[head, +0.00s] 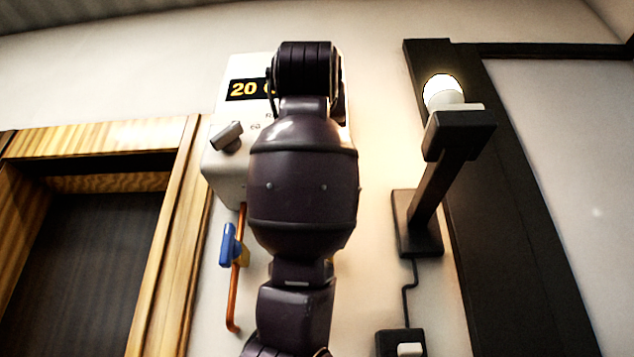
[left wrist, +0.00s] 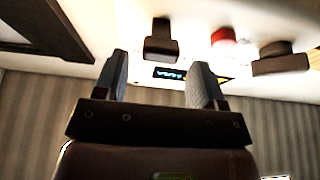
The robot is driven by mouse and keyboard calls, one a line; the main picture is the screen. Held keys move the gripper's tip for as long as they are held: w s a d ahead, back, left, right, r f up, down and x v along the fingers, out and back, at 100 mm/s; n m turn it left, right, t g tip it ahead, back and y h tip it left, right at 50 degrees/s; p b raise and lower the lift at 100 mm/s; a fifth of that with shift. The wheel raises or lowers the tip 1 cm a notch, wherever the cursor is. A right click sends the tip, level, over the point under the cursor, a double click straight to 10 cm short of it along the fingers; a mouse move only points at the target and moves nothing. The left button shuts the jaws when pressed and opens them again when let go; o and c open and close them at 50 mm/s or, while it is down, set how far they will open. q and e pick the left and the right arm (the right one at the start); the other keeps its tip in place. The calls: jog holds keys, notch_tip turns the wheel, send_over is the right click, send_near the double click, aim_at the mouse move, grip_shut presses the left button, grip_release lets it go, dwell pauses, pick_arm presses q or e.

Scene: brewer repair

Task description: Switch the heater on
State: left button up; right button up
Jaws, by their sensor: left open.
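The heater (head: 232,172) is a white box on the wall in the head view. Its dark display (head: 245,90) reads "20" in yellow, with the rest hidden behind my dark arm. A grey knob (head: 227,137) sits on its left side. In the left wrist view, the white panel (left wrist: 195,15) carries a dark knob (left wrist: 161,42), a red round part (left wrist: 223,37), a second dark knob (left wrist: 280,58) and a small lit display (left wrist: 168,73). My left gripper (left wrist: 161,63) is open and empty, its fingers pointing toward the panel. My right gripper is not in view.
A copper pipe (head: 235,295) with a blue valve handle (head: 228,245) runs below the heater. A lit lamp (head: 440,92) on a dark bracket stands to the right, with a wall switch (head: 409,349) below. A wood-framed opening (head: 178,230) is at left.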

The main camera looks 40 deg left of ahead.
pick_arm(q)
jog(key=x, duration=0.3)
jog(key=shift+p, duration=0.35)
jog(key=shift+w+a+r, duration=0.1)
jog(key=shift+w, duration=0.15)
jog(key=shift+c, duration=0.2)
